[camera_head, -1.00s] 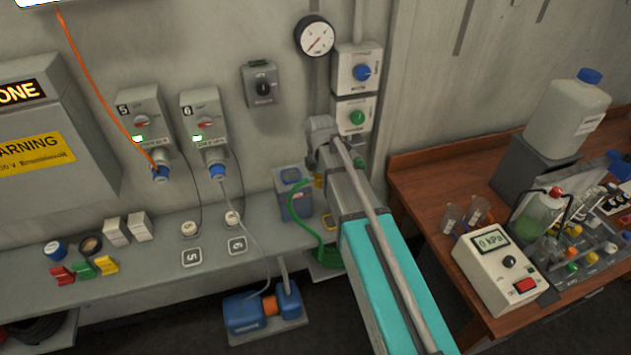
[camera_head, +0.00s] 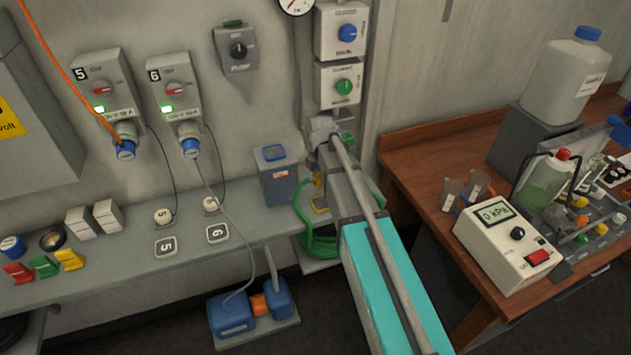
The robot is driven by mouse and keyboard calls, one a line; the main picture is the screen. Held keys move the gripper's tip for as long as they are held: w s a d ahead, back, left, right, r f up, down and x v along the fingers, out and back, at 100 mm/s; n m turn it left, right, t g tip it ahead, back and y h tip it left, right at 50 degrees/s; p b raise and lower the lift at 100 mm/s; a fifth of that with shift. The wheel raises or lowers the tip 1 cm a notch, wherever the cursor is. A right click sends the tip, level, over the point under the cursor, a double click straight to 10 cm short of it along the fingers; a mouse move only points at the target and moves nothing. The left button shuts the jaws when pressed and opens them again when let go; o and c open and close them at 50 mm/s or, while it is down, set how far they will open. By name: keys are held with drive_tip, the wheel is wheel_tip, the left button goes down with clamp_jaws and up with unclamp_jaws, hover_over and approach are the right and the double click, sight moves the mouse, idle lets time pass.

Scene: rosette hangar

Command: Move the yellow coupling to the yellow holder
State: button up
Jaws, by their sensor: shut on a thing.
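My gripper (camera_head: 319,172) points down there, mostly hidden behind my arm, and is shut on the coupling. The gap between coupling and bench cannot be told.
A blue-topped box (camera_head: 276,176) stands left of my gripper. The coiled green hose (camera_head: 316,240) hangs at the bench edge. Switch boxes and dials (camera_head: 340,88) are on the wall behind. A wooden table (camera_head: 412,180) with a meter (camera_head: 505,240) is at right.

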sight(322, 203)
drive_tip(key=shift+w+d+f+b, duration=0.15)
drive_tip(key=shift+d+f+b, duration=0.1)
drive_tip(key=shift+f+b, duration=0.3)
drive_tip(key=shift+w+d+f+b, duration=0.1)
drive_tip(key=shift+d+f+b, duration=0.15)
drive_tip(key=shift+f, duration=0.5)
drive_tip(key=shift+f, duration=0.1)
drive_tip(key=shift+f+b, duration=2.75)
drive_tip(key=shift+b, duration=0.2)
drive_tip(key=shift+f+b, duration=0.55)
drive_tip(key=o, duration=1.2)
drive_tip(key=shift+o, duration=0.2)
drive_tip(key=shift+r, duration=0.2)
